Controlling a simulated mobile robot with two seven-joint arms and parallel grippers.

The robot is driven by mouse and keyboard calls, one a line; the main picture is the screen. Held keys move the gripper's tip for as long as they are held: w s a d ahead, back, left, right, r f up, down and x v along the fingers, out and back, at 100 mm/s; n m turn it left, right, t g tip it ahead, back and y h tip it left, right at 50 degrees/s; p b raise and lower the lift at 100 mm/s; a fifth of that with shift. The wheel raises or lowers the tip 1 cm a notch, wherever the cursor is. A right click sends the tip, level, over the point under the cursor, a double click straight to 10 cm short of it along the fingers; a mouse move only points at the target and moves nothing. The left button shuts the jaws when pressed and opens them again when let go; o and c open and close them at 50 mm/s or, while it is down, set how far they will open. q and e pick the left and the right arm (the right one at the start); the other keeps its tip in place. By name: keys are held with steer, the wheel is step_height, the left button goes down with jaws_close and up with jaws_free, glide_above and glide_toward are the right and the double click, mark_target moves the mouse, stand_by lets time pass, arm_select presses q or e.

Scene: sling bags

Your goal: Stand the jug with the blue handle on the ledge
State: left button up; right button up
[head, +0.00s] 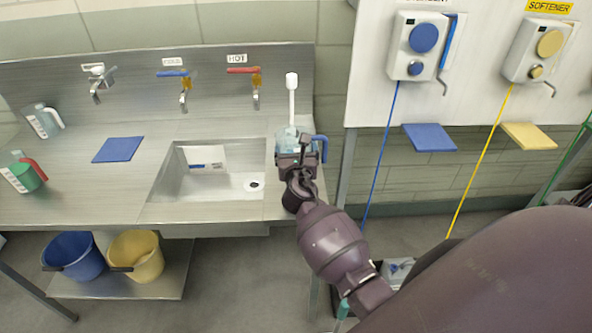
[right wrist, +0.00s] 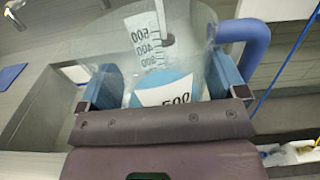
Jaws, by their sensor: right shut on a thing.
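The clear jug with the blue handle (head: 322,150) is at the right end of the steel counter, its body (head: 290,135) partly hidden by my right gripper (head: 296,155). In the right wrist view the jug (right wrist: 165,60) has volume marks and blue contents, and its blue handle (right wrist: 258,45) is to the right. My right gripper (right wrist: 165,90) is shut on the jug, one finger on each side. I cannot tell whether the jug's base touches the counter. A blue ledge (head: 430,138) and a yellow ledge (head: 528,135) jut from the wall panel at right. My left gripper is out of view.
The sink (head: 205,185) lies left of the jug. A white rod (head: 291,95) stands behind or in the jug. A grey-handled jug (head: 45,122) and a red-handled jug (head: 25,175) stand far left. Blue (head: 395,120) and yellow (head: 487,150) hoses hang beside the ledges.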

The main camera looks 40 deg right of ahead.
steer(key=shift+f+b, duration=1.4)
steer(key=shift+f, duration=2)
steer(key=shift+f, duration=0.1)
steer(key=o, duration=0.9)
steer(key=shift+f, duration=0.1)
